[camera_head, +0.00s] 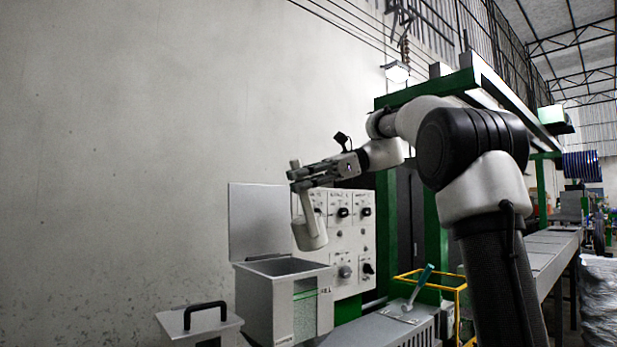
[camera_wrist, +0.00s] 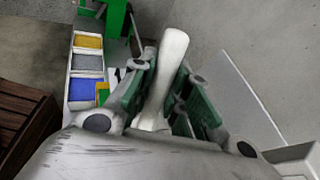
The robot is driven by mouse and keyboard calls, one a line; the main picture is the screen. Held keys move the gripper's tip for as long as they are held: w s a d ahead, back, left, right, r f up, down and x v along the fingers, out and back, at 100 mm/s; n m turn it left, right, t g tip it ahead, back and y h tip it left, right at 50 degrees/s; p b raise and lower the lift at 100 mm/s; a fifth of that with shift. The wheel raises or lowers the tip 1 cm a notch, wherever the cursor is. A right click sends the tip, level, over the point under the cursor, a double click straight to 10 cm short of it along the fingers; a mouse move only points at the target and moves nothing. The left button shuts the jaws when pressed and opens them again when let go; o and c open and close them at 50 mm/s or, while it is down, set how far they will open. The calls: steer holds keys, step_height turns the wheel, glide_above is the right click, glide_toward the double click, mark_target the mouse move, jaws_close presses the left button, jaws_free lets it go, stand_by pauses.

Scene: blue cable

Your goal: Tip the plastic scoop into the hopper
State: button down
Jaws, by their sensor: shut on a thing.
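The white plastic scoop (camera_head: 309,232) hangs below my gripper (camera_head: 298,178) in the head view, its handle held between the fingers and its cup low and slightly tilted. The scoop's pale handle (camera_wrist: 169,62) also shows in the wrist view, between the green-padded fingers of my gripper (camera_wrist: 160,92). My gripper is shut on the handle. The grey hopper (camera_head: 262,302) stands below with its lid (camera_head: 262,222) raised and its mouth open. The cup is above the hopper's right rear side, apart from it. What the cup holds is hidden.
A control panel with knobs (camera_head: 345,240) stands right behind the hopper. A lidded box with a black handle (camera_head: 200,320) is at front left. A teal-handled tool (camera_head: 420,285) lies on a grey top. Bins of yellow, grey and blue material (camera_wrist: 88,66) show in the wrist view.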

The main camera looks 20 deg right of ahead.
steer(key=s+a+f+n+t+h, duration=0.1)
steer(key=a+f+n+t+h, duration=0.1)
steer(key=a+f+h, duration=0.2)
steer(key=s+a+f+n+t+h, duration=0.1)
steer(key=a+f+h, duration=0.3)
steer(key=f+h, duration=0.5)
steer(key=shift+s+a+f+n+t+h, duration=0.4)
steer(key=shift+s+f+t, duration=0.3)
steer(key=shift+f, duration=0.55)
steer(key=shift+s, duration=0.1)
